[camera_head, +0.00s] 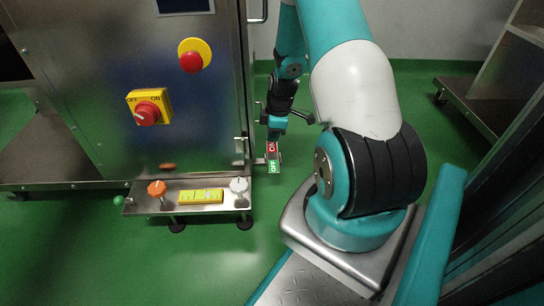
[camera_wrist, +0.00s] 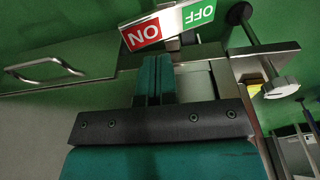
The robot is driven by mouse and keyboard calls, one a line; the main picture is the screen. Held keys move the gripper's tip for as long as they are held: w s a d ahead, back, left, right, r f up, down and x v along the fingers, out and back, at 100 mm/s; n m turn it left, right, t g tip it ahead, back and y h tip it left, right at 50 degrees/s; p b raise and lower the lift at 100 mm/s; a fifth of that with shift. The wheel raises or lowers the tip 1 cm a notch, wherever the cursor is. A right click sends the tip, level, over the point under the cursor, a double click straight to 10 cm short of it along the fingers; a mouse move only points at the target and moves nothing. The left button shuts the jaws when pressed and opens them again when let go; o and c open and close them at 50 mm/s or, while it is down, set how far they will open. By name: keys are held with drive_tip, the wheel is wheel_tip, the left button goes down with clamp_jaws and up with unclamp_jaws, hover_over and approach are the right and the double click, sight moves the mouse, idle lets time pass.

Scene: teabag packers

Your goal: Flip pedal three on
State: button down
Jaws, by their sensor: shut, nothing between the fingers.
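A rocker pedal (camera_head: 273,158) with a red ON end and a green OFF end sits low at the right side of the steel machine. No number can be read on it. In the head view its red end is nearest my gripper (camera_head: 275,133), which points down just behind it. The wrist view shows the pedal (camera_wrist: 172,24) just past my gripper's fingertips (camera_wrist: 153,58), with the red ON end closest to them. The fingers are together and empty. I cannot tell whether they touch the pedal.
The steel machine (camera_head: 105,60) carries a red rotary switch (camera_head: 147,113) and a red stop button (camera_head: 191,62). A low shelf holds an orange knob (camera_head: 157,187), a yellow strip (camera_head: 201,196) and a silver knob (camera_head: 239,185). Green floor (camera_head: 225,270) is clear in front.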

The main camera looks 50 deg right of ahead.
sight(272, 152)
drive_tip(key=shift+f+b, duration=1.3)
drive_tip(key=shift+f, duration=1.25)
idle(1.0)
wheel_tip(272, 152, up, 7)
drive_tip(key=p, duration=0.7)
drive_tip(key=shift+r, duration=0.1)
drive_tip(key=shift+s, duration=0.1)
idle(0.6)
